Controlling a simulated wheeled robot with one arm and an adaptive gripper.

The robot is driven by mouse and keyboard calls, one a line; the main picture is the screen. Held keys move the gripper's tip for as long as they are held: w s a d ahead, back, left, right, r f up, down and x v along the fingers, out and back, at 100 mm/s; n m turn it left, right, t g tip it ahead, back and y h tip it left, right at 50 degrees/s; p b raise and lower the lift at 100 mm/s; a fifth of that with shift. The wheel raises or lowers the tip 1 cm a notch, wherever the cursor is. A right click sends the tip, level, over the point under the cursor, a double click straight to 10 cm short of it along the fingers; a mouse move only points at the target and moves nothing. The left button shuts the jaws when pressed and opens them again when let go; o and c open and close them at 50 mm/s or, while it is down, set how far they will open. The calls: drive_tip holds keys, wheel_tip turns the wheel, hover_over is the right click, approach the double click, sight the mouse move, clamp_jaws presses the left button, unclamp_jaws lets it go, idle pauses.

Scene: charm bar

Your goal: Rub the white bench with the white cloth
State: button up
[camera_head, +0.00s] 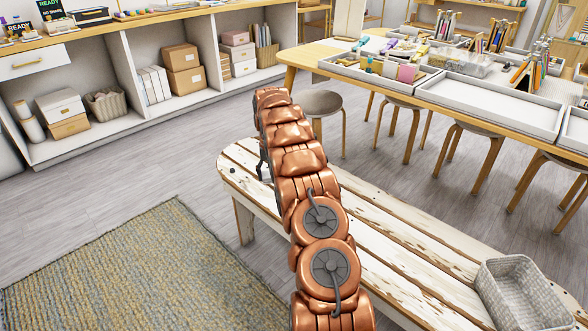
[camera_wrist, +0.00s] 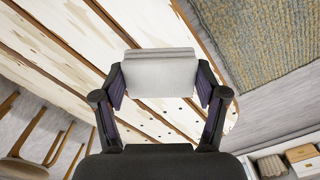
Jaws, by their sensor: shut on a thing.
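The white bench (camera_head: 385,222) is a long slatted wooden bench with worn, chipped white paint. It runs from the middle of the head view to the lower right, and its slats (camera_wrist: 55,50) fill the upper left of the wrist view. My gripper (camera_wrist: 160,82) is over the bench's far end, shut on the white cloth (camera_wrist: 160,68). The cloth is a folded pale block between the two fingers. I cannot tell whether it touches the slats. In the head view my copper arm hides the cloth and most of the gripper.
A grey woven basket (camera_head: 518,296) stands on the bench's near right end. A woven rug (camera_head: 130,265) lies on the floor at left. A craft table (camera_head: 450,98) with trays and stools (camera_head: 318,104) stands behind the bench. Shelves (camera_head: 205,50) line the back left.

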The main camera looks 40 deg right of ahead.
drive_tip(key=s+d+f+m, duration=0.1)
drive_tip(key=s+d+f, duration=0.2)
drive_tip(key=d, duration=0.4)
drive_tip(key=shift+s+f+b, duration=0.2)
drive_tip(key=shift+f+b, duration=0.6)
drive_tip(key=shift+f, duration=3.05)
drive_tip(key=shift+a, duration=0.3)
drive_tip(key=shift+c, duration=0.4)
drive_tip(key=shift+a+b, duration=0.5)
drive_tip(key=shift+a, duration=1.05)
drive_tip(key=shift+w, duration=0.1)
drive_tip(key=shift+d+p, duration=0.45)
drive_tip(key=shift+d, duration=1.3)
drive_tip(key=shift+d+r, duration=0.2)
drive_tip(key=shift+d, duration=0.05)
wheel_tip(320, 180, up, 8)
drive_tip(key=p, duration=0.2)
